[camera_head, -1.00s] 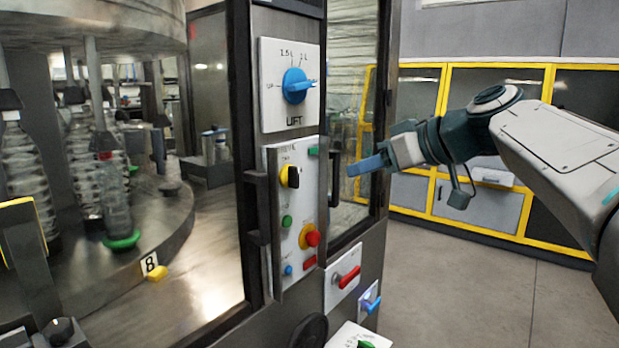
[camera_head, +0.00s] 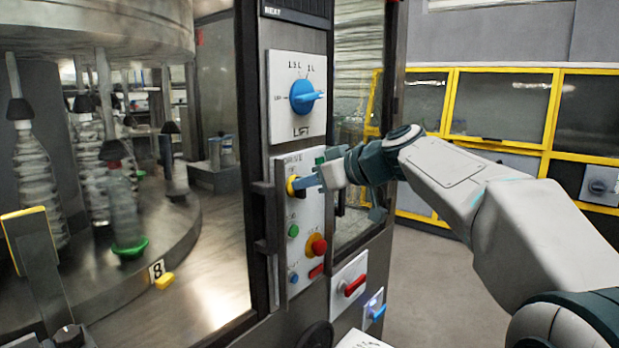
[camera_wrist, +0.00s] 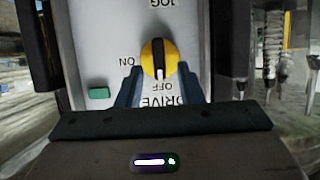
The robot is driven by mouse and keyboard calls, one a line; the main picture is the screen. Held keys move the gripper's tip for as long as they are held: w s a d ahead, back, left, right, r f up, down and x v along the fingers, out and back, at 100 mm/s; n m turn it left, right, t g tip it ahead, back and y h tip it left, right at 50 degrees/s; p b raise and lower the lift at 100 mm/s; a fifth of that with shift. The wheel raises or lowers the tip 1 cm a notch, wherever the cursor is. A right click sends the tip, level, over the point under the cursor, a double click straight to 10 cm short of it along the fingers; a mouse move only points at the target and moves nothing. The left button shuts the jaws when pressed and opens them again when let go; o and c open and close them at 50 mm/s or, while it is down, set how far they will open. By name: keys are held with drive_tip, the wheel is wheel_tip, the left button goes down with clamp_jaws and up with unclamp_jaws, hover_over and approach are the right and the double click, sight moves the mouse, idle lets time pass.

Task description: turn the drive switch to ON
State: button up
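The drive switch is a round yellow knob with a black handle (camera_wrist: 158,58), on a white panel that appears upside down in the wrist view. Its white mark points at OFF; ON is printed to its left and JOG beyond it. My gripper (camera_wrist: 160,70) is open, its two blue fingers on either side of the knob's lower part. I cannot tell whether they touch it. In the head view my gripper (camera_head: 306,178) is at the panel's upper part and partly covers the drive switch (camera_head: 292,187).
Above is the blue LIFT knob (camera_head: 303,96). Below are a green button (camera_head: 293,230), a red stop button (camera_head: 317,245) on yellow, and a red handle (camera_head: 355,284). Dark bar handles (camera_head: 264,210) stick out beside the panel. A green button (camera_wrist: 98,92) lies near my left finger.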

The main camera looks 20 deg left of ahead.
drive_tip(key=shift+w+a+f, duration=0.1)
drive_tip(key=shift+a, duration=0.15)
clamp_jaws()
